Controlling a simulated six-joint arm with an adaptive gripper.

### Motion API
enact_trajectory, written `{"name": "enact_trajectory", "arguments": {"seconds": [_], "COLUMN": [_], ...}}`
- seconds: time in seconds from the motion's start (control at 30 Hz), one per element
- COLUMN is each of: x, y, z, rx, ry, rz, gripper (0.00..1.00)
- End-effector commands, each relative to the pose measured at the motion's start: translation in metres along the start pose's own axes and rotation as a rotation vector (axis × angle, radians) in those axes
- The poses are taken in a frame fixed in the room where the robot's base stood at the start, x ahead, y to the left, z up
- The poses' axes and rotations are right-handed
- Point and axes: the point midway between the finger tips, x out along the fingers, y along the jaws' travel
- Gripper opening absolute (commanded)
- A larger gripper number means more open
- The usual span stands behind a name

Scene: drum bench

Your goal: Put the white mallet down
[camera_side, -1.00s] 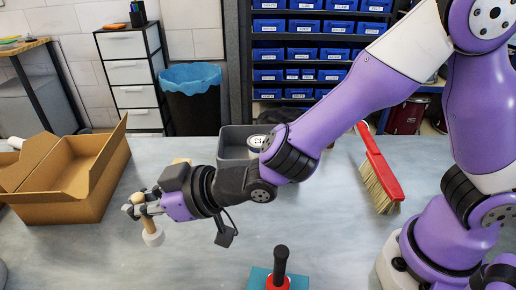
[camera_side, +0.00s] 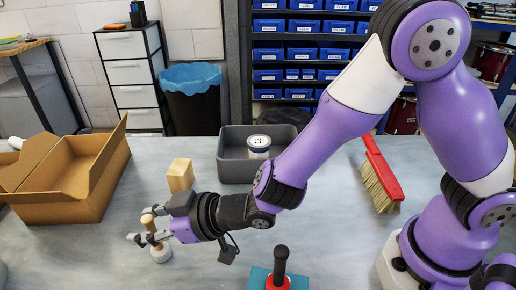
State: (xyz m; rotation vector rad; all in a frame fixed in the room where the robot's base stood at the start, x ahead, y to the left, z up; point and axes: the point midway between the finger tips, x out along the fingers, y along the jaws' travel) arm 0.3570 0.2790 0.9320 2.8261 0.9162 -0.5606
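The white mallet (camera_side: 160,254) stands nearly upright near the left of the bench. Its white head is down at the bench top and its wooden handle with a round knob points up, leaning a little left. My gripper (camera_side: 147,231) is around the handle, with one finger on the far side and one on the near side. The fingers look spread apart, with the handle between them. Whether a finger still touches the handle is too small to tell.
An open cardboard box (camera_side: 72,208) lies to the left. A wooden block (camera_side: 180,174) stands behind my gripper. A grey bin (camera_side: 232,168) holds a white-lidded can (camera_side: 259,146). A red brush (camera_side: 380,175) lies right. A black-handled tool (camera_side: 281,262) stands on a teal base in front.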

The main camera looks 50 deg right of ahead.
Motion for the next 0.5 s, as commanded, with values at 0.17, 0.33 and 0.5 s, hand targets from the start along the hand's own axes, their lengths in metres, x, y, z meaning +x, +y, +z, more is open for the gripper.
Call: {"name": "enact_trajectory", "arguments": {"seconds": [0.17,0.33,0.5], "x": [-0.001,-0.018,-0.049], "y": [0.0,0.0,-0.001], "z": [-0.001,-0.004,-0.004], "rx": [0.0,-0.001,0.0], "ry": [0.001,0.0,0.002], "rz": [0.0,0.0,-0.002], "gripper": [0.49,0.49,0.49]}}
